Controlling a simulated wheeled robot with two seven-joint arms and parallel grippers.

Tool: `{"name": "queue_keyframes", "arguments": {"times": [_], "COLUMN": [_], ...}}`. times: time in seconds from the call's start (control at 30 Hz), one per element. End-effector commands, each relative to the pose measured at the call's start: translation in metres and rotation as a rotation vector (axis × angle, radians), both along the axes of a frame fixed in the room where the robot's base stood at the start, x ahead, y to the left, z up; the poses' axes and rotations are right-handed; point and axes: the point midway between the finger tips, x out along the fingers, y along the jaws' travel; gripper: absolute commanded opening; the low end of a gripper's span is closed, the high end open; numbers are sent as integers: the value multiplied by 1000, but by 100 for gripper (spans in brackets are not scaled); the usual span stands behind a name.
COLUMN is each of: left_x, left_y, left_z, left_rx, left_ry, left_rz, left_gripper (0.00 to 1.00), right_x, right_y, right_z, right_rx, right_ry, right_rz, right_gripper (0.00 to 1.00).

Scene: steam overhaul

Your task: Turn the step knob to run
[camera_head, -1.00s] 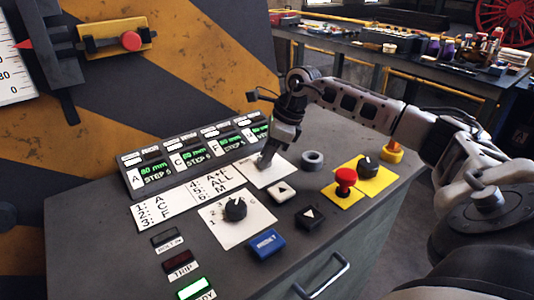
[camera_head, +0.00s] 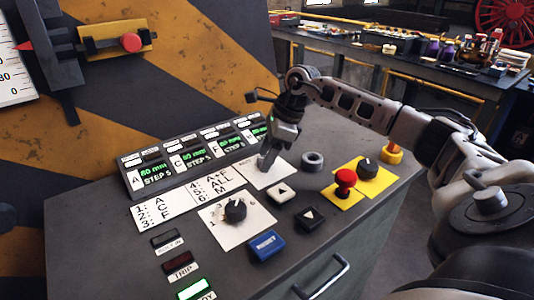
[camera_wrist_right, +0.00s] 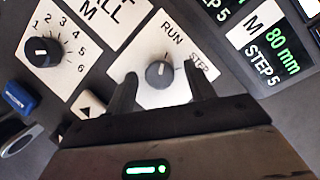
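The step knob (camera_wrist_right: 159,73) is a dark round knob on a white plate (camera_wrist_right: 150,50) marked RUN and STEP, seen in the right wrist view. Its pale pointer line looks turned toward the RUN side, though it is small. My right gripper (camera_wrist_right: 159,88) is open, with one finger on each side of the knob; I cannot tell whether they touch it. My left gripper is not in view.
A numbered selector knob (camera_head: 235,210) stands nearby on the console. Lit displays (camera_head: 190,157) stand behind.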

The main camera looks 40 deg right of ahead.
Motion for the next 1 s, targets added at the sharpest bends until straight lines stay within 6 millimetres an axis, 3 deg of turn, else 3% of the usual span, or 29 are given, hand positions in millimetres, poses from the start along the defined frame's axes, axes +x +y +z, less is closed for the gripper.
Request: {"name": "queue_keyframes", "arguments": {"times": [0.23, 0.37, 0.8, 1.0], "left_x": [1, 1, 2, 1], "left_y": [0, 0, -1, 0], "left_z": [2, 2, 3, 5], "left_rx": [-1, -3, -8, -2], "left_ry": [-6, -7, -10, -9], "left_rz": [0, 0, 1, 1], "left_gripper": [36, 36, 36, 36], "right_x": [-1, -4, -29, -36], "right_y": [-1, -6, -36, -44], "right_z": [2, 16, 112, 139], "right_rx": [0, 0, -1, 0], "right_ry": [2, 0, -4, -1], "right_rz": [-1, -2, -2, -1], "right_gripper": [54, 54, 54, 54]}}
